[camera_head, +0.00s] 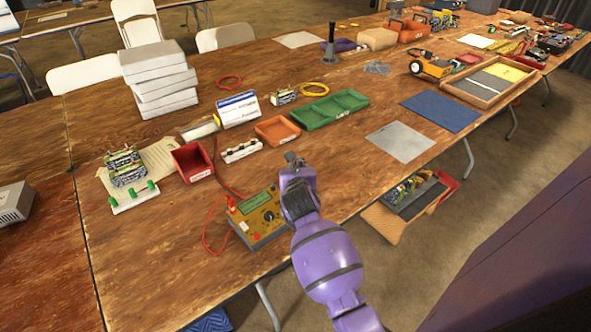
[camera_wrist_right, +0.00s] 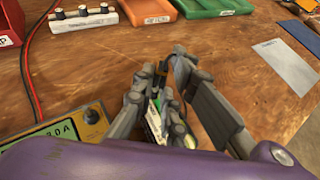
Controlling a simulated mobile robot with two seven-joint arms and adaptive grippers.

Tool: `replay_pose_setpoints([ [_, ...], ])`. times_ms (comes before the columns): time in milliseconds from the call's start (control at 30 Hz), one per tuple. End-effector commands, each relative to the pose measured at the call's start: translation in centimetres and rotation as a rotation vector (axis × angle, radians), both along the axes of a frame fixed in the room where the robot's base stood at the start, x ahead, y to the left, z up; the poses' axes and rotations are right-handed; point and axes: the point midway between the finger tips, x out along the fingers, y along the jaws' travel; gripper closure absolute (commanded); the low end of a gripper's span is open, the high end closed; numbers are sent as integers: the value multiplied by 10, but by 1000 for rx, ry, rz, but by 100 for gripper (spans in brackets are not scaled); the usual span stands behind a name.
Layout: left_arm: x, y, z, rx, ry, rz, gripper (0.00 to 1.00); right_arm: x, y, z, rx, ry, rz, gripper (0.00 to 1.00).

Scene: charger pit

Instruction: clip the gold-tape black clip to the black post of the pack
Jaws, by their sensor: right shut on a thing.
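My right gripper (camera_head: 297,180) is over the table beside the charger box. It also shows in the wrist view (camera_wrist_right: 165,95), its fingers shut on a small black piece with a gold band (camera_wrist_right: 160,72), which looks like the gold-tape black clip. Part of the clip is hidden by the fingers. A green and white part shows between the fingers; I cannot tell what it belongs to. My left gripper is out of view.
The olive charger box (camera_head: 260,216) with red leads stands close left of my gripper. A red bin (camera_head: 192,163), a white strip with black knobs (camera_head: 241,151), an orange tray (camera_head: 277,131) and a green tray (camera_head: 331,107) lie behind.

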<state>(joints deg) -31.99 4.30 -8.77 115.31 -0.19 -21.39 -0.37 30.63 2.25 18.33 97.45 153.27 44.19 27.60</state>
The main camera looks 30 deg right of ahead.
Motion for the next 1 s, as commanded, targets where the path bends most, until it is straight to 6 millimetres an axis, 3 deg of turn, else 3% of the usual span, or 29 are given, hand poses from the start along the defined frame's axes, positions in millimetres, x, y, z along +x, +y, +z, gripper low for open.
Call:
replay_pose_setpoints([
  [467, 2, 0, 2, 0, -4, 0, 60, 0, 0, 0, 0, -1, 0, 100],
  [500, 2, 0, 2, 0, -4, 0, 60, 0, 0, 0, 0, 0, 0, 86],
  [667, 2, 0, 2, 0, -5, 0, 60, 0, 0, 0, 0, -1, 1, 66],
  [1000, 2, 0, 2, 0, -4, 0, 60, 0, 0, -1, 0, 0, 0, 66],
])
